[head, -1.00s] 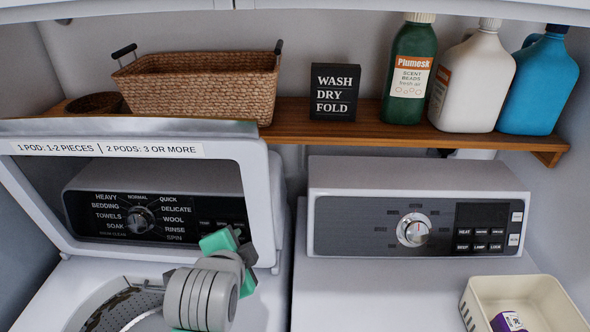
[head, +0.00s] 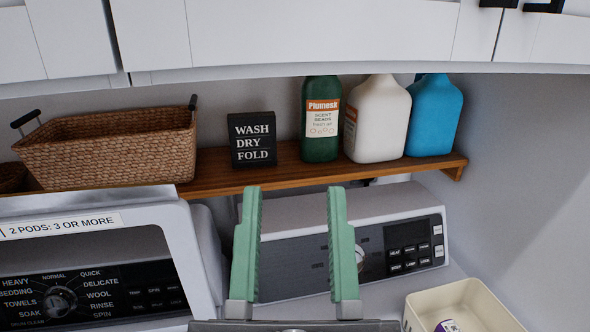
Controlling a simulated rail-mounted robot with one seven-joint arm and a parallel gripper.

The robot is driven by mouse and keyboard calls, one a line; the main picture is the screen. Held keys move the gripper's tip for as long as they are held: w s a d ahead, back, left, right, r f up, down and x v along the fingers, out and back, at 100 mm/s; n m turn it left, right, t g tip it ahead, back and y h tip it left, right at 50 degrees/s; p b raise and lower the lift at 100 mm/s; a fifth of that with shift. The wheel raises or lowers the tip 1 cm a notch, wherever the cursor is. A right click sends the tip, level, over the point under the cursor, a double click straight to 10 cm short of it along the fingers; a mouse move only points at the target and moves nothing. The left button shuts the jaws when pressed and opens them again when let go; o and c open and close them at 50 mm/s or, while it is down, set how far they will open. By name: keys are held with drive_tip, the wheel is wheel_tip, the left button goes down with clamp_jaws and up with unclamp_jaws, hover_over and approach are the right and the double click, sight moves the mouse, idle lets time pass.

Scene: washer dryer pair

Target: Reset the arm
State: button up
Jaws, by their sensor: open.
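My gripper (head: 295,245) is in the head view, low and near the middle. Its two green fingers point up and stand wide apart, with nothing between them. It is in front of the dryer's control panel (head: 402,256) and covers part of it, including most of the dial (head: 359,256). I cannot tell how far it is from the panel. The rest of my arm is out of the frame below.
A wooden shelf (head: 212,180) above holds a wicker basket (head: 115,150), a black sign (head: 252,139), and green (head: 321,120), white (head: 378,122) and blue (head: 433,118) bottles. A cream bin (head: 468,297) sits lower right. White cabinets (head: 300,35) hang above.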

wheel_tip(320, 180, up, 29)
drive_tip(key=p, duration=2.7)
drive_tip(key=shift+a+r, duration=0.1)
